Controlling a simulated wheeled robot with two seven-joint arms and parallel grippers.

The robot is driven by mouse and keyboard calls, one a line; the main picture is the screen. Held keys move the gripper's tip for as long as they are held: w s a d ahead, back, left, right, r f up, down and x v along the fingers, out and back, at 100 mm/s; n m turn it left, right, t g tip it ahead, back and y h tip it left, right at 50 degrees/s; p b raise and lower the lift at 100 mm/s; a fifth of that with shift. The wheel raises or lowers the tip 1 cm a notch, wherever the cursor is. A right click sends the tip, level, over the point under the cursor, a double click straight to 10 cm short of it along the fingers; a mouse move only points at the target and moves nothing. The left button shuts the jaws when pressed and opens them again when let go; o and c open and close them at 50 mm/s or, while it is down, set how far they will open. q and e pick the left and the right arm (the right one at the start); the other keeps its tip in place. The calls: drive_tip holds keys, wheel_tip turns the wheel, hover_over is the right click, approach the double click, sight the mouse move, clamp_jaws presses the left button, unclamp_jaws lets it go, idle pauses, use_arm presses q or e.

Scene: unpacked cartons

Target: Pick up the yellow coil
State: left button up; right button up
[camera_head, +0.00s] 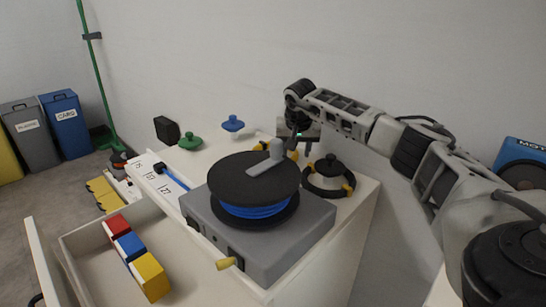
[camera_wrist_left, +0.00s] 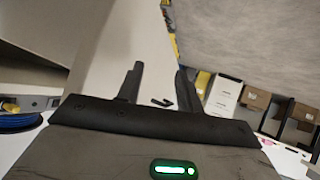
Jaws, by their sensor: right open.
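Yellow parts of what seems to be the yellow coil (camera_head: 262,149) show behind the black-topped reel with blue cable (camera_head: 258,211); the reel and my right gripper hide most of it. My right gripper (camera_head: 301,146) points down at the back of the cabinet top, at the coil's right side. Its jaws are open; whether they touch the coil I cannot tell. My left gripper (camera_wrist_left: 158,88) shows in the left wrist view with its fingers apart and nothing between them.
The reel stands on a grey box (camera_head: 290,245). Green (camera_head: 190,142) and blue (camera_head: 233,124) knobbed pieces stand behind. An open drawer (camera_head: 90,255) holds coloured blocks (camera_head: 130,247).

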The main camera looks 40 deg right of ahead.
drive_tip(key=shift+r, duration=0.1)
clamp_jaws()
